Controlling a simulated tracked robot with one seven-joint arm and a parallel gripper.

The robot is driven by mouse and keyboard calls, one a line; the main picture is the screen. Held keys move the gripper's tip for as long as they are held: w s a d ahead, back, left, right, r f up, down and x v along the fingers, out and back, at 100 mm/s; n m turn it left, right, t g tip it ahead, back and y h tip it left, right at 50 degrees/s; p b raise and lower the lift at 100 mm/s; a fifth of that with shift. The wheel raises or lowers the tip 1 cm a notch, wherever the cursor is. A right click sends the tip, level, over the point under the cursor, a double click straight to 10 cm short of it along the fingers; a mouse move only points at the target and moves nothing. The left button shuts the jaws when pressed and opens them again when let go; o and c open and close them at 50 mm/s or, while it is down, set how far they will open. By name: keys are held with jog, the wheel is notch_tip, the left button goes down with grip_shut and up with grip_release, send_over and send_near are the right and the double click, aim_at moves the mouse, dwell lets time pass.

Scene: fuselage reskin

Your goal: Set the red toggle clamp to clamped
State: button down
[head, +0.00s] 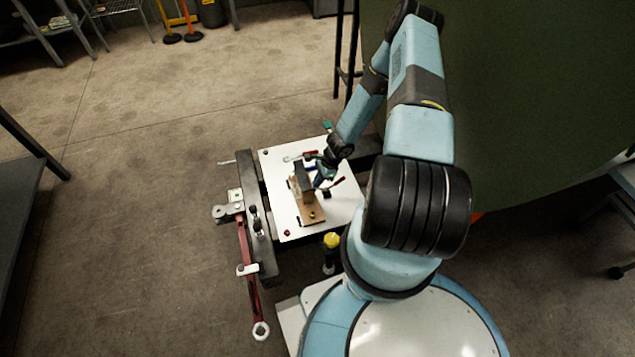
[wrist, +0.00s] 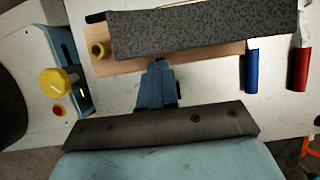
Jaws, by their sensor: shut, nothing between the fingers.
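The red toggle clamp (head: 310,153) is at the far end of the white tabletop, its red handle pointing right and a metal part reaching left. In the wrist view its red handle (wrist: 300,68) is at the right edge, with metal above it; much of the clamp is cut off. I cannot tell whether it is clamped. My gripper (head: 322,177) is over the table, on the near side of the red handle and apart from it. In the wrist view my gripper (wrist: 158,82) is shut and empty, beside the dark speckled block.
A blue handle (wrist: 251,70) lies between my gripper and the red handle. The speckled block (wrist: 190,35) sits on a tan board (head: 311,211) on the white tabletop (head: 281,222). A yellow knob (wrist: 55,82) stands at the wrist view's left. Another red-tipped handle (head: 338,181) is right of my gripper.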

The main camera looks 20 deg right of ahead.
jog(key=d+v, duration=0.1)
jog(key=v, duration=1.1)
jog(key=shift+d, duration=0.2)
jog(key=c, duration=1.7)
grip_release()
jog(key=shift+d+r, duration=0.1)
jog(key=shift+r, duration=0.25)
jog(key=o, duration=0.3)
jog(key=n, duration=0.3)
jog(key=shift+s, duration=0.1)
jog(key=o, duration=0.3)
jog(key=n, duration=0.3)
jog(key=n+g, duration=0.1)
jog(key=n, duration=0.2)
jog(key=shift+s+d+h, duration=0.1)
jog(key=shift+h, duration=0.2)
jog(key=shift+o, duration=0.2)
jog(key=n, duration=0.3)
jog(key=shift+d+f, duration=0.1)
jog(key=shift+d, duration=0.1)
jog(key=n+g+h, duration=0.1)
jog(key=n+h, duration=0.3)
jog(key=n, duration=1.9)
send_near(343, 179)
jog(key=f, duration=1)
jog(key=shift+s+d+f, duration=0.1)
jog(key=shift+s+f, duration=0.2)
jog(key=shift+s, duration=0.1)
jog(key=shift+c, duration=0.2)
